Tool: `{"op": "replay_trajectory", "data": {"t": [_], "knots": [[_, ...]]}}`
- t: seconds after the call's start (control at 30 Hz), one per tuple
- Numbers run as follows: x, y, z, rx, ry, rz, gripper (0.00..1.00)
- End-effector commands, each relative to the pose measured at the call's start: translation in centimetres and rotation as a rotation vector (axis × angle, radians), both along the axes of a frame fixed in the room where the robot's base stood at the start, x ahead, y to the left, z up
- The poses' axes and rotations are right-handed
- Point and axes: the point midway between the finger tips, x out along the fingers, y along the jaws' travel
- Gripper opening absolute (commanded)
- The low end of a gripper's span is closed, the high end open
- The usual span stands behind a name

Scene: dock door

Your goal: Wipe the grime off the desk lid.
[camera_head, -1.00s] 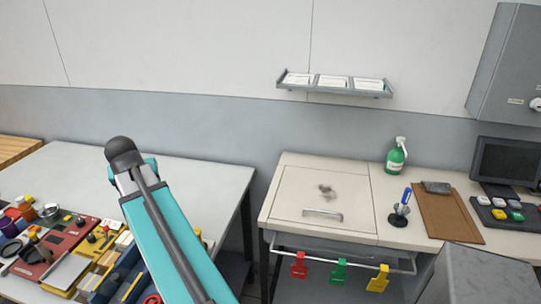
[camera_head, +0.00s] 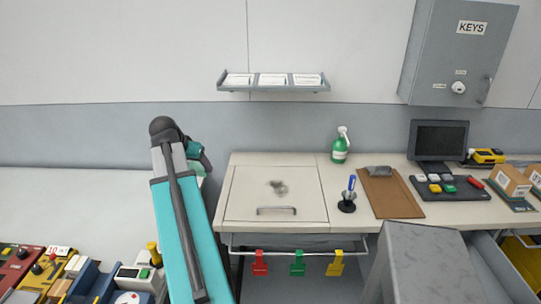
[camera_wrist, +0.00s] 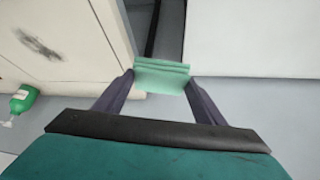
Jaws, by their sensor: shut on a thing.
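The desk lid (camera_head: 250,204) is a pale panel with a metal handle (camera_head: 277,210) at its front, and it lies shut. A dark grime smudge (camera_head: 278,187) sits near its middle; the smudge also shows in the wrist view (camera_wrist: 40,46). My gripper (camera_wrist: 162,80) is shut on a folded green cloth (camera_wrist: 163,72). It holds the cloth left of the desk lid in the head view, apart from the grime. In the head view my arm hides most of my gripper.
A green spray bottle (camera_head: 340,146) stands behind the lid's right side. A pen holder (camera_head: 347,200), clipboard (camera_head: 391,195) and monitor (camera_head: 438,140) are to the right. Coloured tags hang from a rail (camera_head: 300,250) below. A cluttered table (camera_head: 80,205) is at left.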

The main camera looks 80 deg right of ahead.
Motion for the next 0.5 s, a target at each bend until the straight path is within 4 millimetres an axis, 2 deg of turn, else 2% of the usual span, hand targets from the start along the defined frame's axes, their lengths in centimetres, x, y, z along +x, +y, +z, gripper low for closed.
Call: {"op": "replay_trajectory", "data": {"t": [0.03, 0.2, 0.5], "knots": [[-1.7, -1.2, 0.2, 0.000, 0.000, -0.042, 0.46], [-7.0, -4.1, 0.5, 0.001, 0.001, -0.175, 0.46], [-17.0, -8.2, 0.9, 0.000, 0.001, -0.407, 0.46]]}}
